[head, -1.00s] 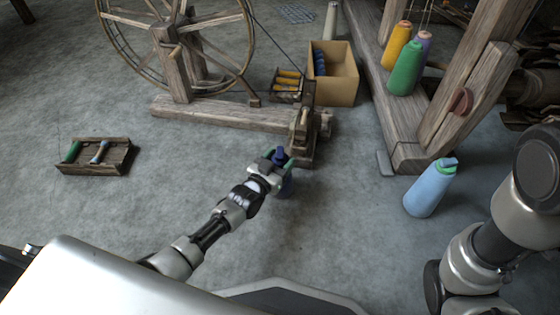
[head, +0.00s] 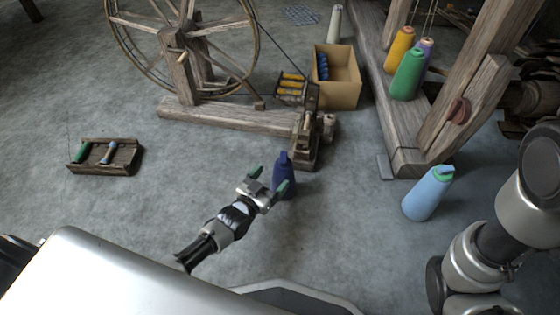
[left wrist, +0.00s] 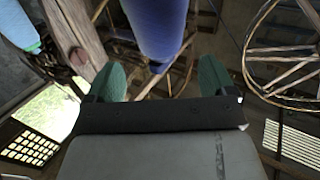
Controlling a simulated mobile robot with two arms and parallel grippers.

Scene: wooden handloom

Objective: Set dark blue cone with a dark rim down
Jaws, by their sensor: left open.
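The dark blue cone (head: 284,178) stands upright on the grey floor, in front of the spinning wheel's base. My right gripper is not in view.
A light blue cone (head: 427,194) stands on the floor to the right. The spinning wheel base (head: 230,118) and loom frame (head: 400,125) lie behind. A wooden tray with bobbins (head: 125,160) is at left, and a cardboard box (head: 345,92) is at the back. Floor between is clear.

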